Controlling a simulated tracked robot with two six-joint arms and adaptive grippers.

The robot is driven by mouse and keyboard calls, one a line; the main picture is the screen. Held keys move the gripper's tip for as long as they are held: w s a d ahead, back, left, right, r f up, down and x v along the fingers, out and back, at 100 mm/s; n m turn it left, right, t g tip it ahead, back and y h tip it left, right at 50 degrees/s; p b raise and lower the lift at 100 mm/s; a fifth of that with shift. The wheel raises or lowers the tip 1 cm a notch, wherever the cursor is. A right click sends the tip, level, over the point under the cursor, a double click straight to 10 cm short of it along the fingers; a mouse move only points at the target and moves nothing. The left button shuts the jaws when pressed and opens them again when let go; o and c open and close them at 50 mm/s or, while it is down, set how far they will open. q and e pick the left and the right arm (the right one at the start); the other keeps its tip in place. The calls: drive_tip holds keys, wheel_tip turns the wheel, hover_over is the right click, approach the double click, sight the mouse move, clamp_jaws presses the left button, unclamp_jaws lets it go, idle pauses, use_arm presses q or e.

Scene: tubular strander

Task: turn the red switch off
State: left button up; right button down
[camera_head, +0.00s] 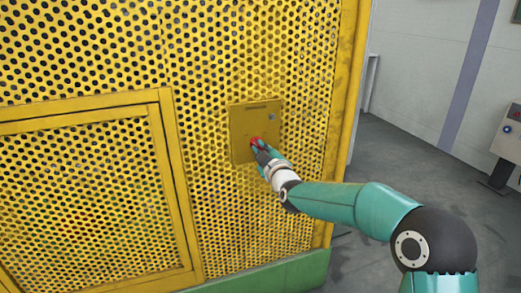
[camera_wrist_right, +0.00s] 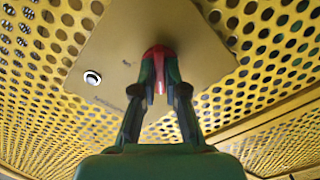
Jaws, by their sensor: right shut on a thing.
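The red switch (camera_head: 256,141) is on a yellow plate (camera_head: 241,122) fixed to the perforated yellow panel. My right gripper (camera_head: 260,147) is at the switch and covers much of it in the head view. In the right wrist view my right gripper (camera_wrist_right: 160,85) has its two fingers closed around the red switch (camera_wrist_right: 158,52), one finger on each side. The switch's exact turn position is hidden by the fingers. My left gripper is not in either view.
A small round silver fitting (camera_wrist_right: 92,78) sits on the same plate, beside the switch. The perforated yellow panel (camera_head: 90,50) surrounds the plate, with a framed door (camera_head: 165,130) at lower left. Grey floor (camera_head: 375,165) lies open to the right, with a control box (camera_head: 508,135) at the far right.

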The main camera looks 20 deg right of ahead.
drive_tip(key=shift+a+f, duration=0.1)
drive_tip(key=shift+f, duration=0.15)
drive_tip(key=c, duration=1.4)
unclamp_jaws()
drive_tip(key=shift+o, duration=0.9)
drive_tip(key=shift+r, duration=0.15)
drive_tip(key=shift+s, duration=0.1)
drive_tip(key=s, duration=1.1)
drive_tip(key=shift+s+d, duration=0.25)
drive_tip(key=shift+s, duration=0.15)
drive_tip(key=shift+d, duration=0.1)
